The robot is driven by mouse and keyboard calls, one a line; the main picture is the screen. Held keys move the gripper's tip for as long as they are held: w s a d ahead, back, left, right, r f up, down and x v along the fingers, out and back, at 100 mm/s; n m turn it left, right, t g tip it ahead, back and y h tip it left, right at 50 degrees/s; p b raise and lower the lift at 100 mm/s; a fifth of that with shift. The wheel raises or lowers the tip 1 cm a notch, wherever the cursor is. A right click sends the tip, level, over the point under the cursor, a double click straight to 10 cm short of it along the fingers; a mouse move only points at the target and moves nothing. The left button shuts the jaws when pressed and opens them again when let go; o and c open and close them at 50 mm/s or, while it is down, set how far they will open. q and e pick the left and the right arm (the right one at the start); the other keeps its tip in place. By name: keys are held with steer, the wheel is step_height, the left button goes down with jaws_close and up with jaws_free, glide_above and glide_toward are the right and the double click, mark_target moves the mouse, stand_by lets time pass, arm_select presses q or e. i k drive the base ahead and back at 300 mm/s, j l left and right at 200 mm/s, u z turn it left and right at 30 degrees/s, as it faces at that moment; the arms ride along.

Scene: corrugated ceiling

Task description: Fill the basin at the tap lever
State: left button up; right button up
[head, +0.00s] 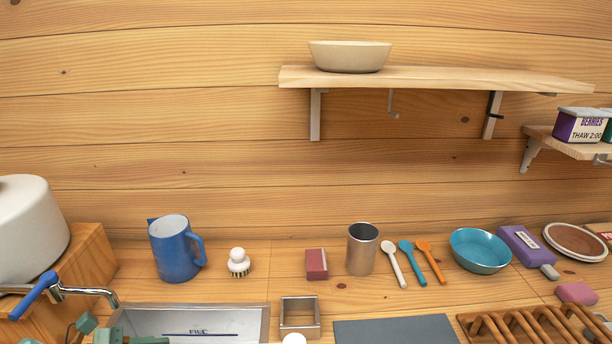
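The metal basin (240,309) is sunk in the counter at the bottom left, cut off by the frame edge. A dark line with the word FILL marks its inside wall; I see no water in the visible part. The tap's lever (35,295) has a blue handle and stands left of the basin. Its chrome spout (92,292) reaches toward the basin's left edge. Green parts of my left gripper (102,330) show below the spout, at the basin's left corner; its opening is unclear.
A blue mug (174,252), white brush (238,263), red block (316,264), metal cup (361,250), several spoons and a blue bowl (480,251) line the counter. A dark mat (396,331) and wooden rack (528,326) lie in front. A shelf (440,78) holds a cream bowl (349,56).

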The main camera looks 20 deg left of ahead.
mark_target(50, 278)
steer(key=k, duration=1)
